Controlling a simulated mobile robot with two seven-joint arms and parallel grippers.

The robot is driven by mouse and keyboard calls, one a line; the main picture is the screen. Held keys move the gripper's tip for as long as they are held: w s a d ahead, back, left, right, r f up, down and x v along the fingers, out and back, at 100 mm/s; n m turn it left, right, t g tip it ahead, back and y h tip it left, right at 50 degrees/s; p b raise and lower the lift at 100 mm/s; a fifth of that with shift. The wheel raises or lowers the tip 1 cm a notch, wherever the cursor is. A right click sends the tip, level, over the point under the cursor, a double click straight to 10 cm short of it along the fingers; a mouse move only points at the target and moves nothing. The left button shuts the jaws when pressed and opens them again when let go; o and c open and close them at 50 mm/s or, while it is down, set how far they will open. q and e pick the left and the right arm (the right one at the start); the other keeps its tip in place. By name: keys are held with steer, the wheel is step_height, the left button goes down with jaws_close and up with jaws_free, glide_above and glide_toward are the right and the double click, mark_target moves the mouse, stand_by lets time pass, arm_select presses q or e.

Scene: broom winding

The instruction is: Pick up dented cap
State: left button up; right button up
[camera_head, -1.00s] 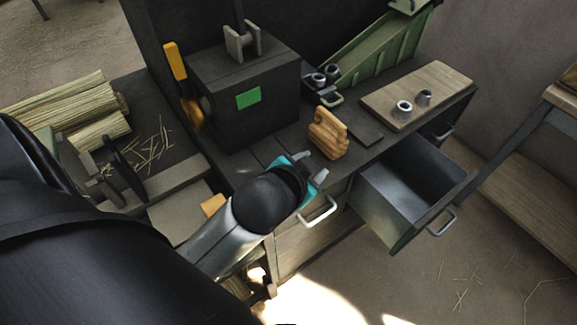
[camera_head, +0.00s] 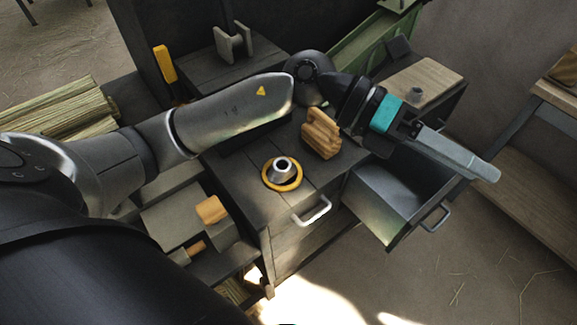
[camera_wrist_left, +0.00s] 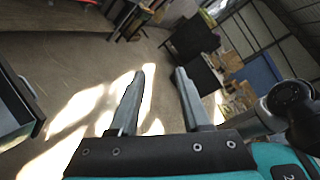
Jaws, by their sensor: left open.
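Another metal cap (camera_head: 282,163) sits within a yellow ring (camera_head: 270,183) on the bench top. I cannot tell which one is dented. My left gripper (camera_head: 486,170) reaches over the board's front edge and the open drawer, fingers pointing right, past the caps. In the left wrist view, the left gripper (camera_wrist_left: 160,76) is open, with only floor and background between its fingers. Part of the board is hidden behind my wrist. My right gripper is not in view.
The wooden board (camera_head: 432,76) lies at the bench's right end. An open grey drawer (camera_head: 385,205) sticks out below. A ridged wooden block (camera_head: 321,135) stands near my forearm. A green sloped chute (camera_head: 372,42) is behind. Straw bundles (camera_head: 50,110) lie at left.

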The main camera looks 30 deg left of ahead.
arm_select(q)
steer(key=w+a+f+m+y, duration=0.1)
steer(key=a+f+m+y, duration=0.1)
steer(key=a+f+y, duration=0.4)
steer(key=y+b, duration=0.2)
steer(key=y, duration=0.8)
glide_above(284, 171)
steer(key=d, duration=0.1)
steer(key=shift+n, duration=0.3)
steer(key=f, duration=1.2)
steer(key=shift+w+f, duration=0.3)
steer(key=shift+w, duration=0.05)
steer(key=f, duration=0.3)
steer(key=a+f, duration=0.1)
steer(key=f, duration=0.1)
steer(key=shift+s+f, duration=0.1)
steer(key=shift+s, duration=0.25)
steer(key=shift+f+b, duration=0.15)
steer(key=shift+b, duration=0.15)
steer(key=shift+c, duration=0.4)
jaws_close()
